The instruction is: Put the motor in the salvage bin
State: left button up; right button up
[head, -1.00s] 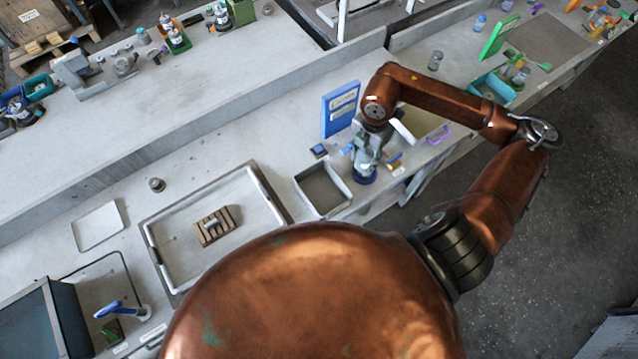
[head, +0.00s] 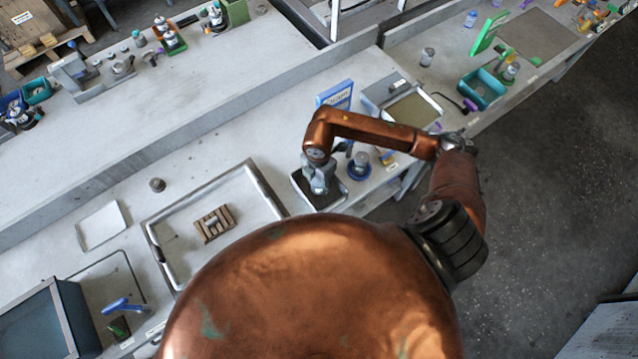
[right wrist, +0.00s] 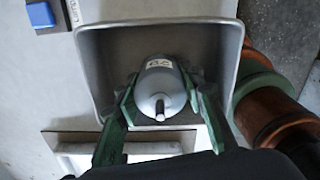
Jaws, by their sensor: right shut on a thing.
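My right gripper (head: 320,190) is over the small grey open bin (head: 336,206) right of the large tray. In the right wrist view its green fingers (right wrist: 160,98) are shut on the motor (right wrist: 158,78), a silver-grey cylinder with a small label and a pin-like shaft. The motor is within the outline of the grey bin (right wrist: 88,62), whose dark floor shows behind it. I cannot tell how high above the floor the motor is. In the head view the gripper and arm mostly hide the motor. My left gripper is not in view.
A large shallow tray (head: 262,178) holding a slatted block (head: 214,223) lies left of the bin. A blue round holder (head: 357,174) with a grey part stands right of it. Behind are a blue signboard (head: 335,96) and a rectangular tray (head: 440,108).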

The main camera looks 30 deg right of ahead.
jog(key=shift+f, duration=0.55)
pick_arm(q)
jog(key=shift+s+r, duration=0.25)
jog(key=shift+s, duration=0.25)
pick_arm(e)
jog(key=shift+f, duration=0.3)
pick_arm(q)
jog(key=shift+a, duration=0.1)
pick_arm(e)
jog(key=o, duration=1)
jog(key=shift+f, duration=0.2)
jog(key=o, duration=0.5)
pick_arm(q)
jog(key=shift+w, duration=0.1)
pick_arm(e)
jog(key=shift+r, duration=0.1)
